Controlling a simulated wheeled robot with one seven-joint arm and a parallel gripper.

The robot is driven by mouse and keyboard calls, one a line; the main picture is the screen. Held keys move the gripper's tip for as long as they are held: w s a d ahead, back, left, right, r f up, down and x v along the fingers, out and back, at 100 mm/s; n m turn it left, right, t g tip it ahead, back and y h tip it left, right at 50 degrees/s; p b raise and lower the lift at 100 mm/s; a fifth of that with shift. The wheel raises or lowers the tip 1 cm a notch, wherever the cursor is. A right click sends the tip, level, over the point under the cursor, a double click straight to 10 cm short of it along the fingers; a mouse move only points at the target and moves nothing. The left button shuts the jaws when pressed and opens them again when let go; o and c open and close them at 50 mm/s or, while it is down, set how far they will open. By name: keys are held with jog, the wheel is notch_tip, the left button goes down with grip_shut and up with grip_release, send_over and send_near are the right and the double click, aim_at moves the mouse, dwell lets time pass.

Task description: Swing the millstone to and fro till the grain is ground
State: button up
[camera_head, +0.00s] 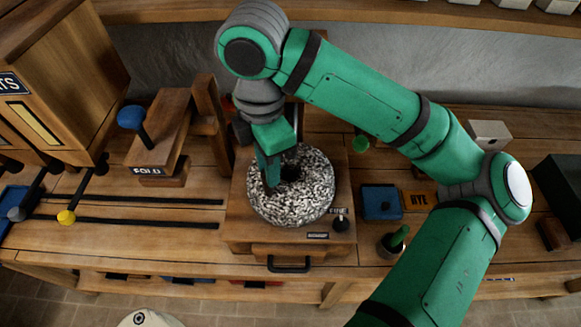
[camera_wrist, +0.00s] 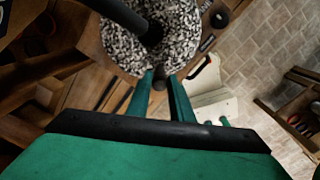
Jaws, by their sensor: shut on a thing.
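The millstone (camera_head: 310,195) is a round, black-and-white speckled stone with a dark hole in its middle. It lies on a wooden mill base (camera_head: 243,225) on the bench. My green gripper (camera_head: 270,172) comes down from above onto the stone's left part. In the wrist view the millstone (camera_wrist: 185,40) shows at the top, and my gripper (camera_wrist: 160,85) is shut on a small dark peg (camera_wrist: 159,83) at the stone's edge. The peg is mostly hidden between the fingers. No grain or flour is clearly visible.
A wooden block marked FOLD (camera_head: 150,168) with a blue-knobbed lever (camera_head: 131,117) stands left. Black rails with a yellow knob (camera_head: 66,217) run along the bench. A small dark knob (camera_head: 341,223) sits by the FINE label. A blue box (camera_head: 381,203) and a RYE label (camera_head: 416,201) lie right.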

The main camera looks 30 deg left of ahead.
jog(key=o, duration=1.1)
jog(key=shift+o, duration=0.2)
jog(key=shift+s+r, duration=0.1)
jog(key=shift+r, duration=0.35)
notch_tip(320, 180, up, 8)
